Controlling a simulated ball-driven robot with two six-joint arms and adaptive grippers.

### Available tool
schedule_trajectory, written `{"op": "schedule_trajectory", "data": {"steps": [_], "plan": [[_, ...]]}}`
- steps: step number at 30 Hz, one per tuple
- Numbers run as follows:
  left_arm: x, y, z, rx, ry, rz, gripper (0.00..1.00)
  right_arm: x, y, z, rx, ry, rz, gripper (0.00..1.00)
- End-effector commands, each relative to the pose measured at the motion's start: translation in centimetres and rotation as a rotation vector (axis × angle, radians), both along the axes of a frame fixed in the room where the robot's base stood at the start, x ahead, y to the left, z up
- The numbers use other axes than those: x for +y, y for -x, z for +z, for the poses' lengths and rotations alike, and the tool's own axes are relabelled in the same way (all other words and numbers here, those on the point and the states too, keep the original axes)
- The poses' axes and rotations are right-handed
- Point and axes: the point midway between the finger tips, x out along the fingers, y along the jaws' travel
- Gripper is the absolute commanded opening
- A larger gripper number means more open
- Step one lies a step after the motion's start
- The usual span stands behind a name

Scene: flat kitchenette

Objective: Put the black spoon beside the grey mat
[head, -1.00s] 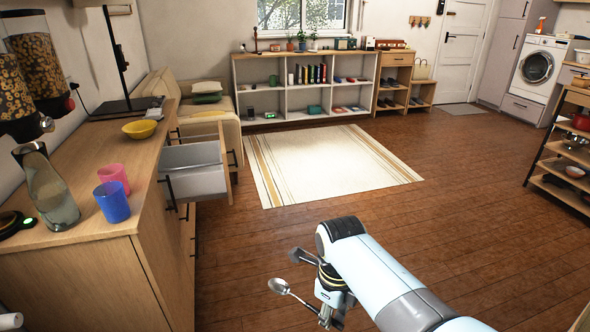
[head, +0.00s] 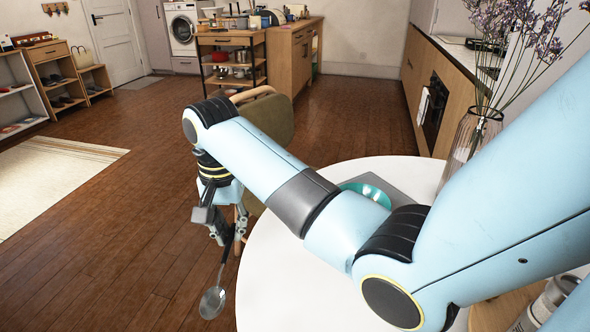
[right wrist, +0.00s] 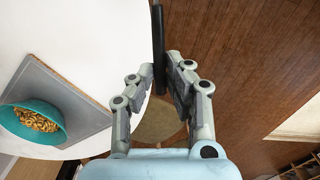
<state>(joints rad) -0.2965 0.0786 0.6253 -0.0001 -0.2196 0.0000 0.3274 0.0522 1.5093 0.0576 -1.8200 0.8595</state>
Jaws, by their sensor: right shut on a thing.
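The black spoon has a dark handle and a shiny metal bowl (head: 212,302). In the head view it hangs bowl down from my right gripper (head: 222,232), off the left edge of the white table. My right gripper is shut on the handle, which also shows in the right wrist view (right wrist: 158,40) beside the table's edge. The grey mat (right wrist: 80,105) lies on the white table (right wrist: 95,30) with a teal bowl (right wrist: 20,108) of food on it. In the head view my right arm hides much of the mat. My left gripper is out of view.
A vase of purple flowers (head: 470,140) stands at the table's right side. A chair (head: 265,120) with a greenish back stands behind the table. The near left part of the tabletop (head: 280,285) is bare. Open wooden floor lies to the left.

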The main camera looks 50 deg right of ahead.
Motion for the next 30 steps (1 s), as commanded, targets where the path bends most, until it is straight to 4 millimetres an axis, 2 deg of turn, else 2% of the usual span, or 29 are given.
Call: {"op": "schedule_trajectory", "data": {"steps": [3, 6, 11, 14, 24, 30], "plan": [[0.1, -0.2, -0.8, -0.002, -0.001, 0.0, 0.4, -1.3, 0.6, 2.1, -0.004, 0.004, 0.301, 0.0], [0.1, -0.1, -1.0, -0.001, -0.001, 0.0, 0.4, -1.9, 1.1, 3.5, -0.003, 0.005, 0.493, 0.0], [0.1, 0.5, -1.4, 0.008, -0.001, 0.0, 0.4, -2.6, 1.5, 4.5, -0.001, 0.008, 0.652, 0.0], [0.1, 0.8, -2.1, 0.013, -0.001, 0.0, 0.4, -4.0, 1.4, 3.7, 0.002, 0.01, 0.678, 0.0], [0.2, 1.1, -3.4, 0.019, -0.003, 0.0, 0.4, -11.8, 0.2, -0.9, 0.003, 0.009, 0.674, 0.0], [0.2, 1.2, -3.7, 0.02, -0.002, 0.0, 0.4, -13.8, -0.1, -2.2, -0.001, 0.007, 0.676, 0.0]]}}
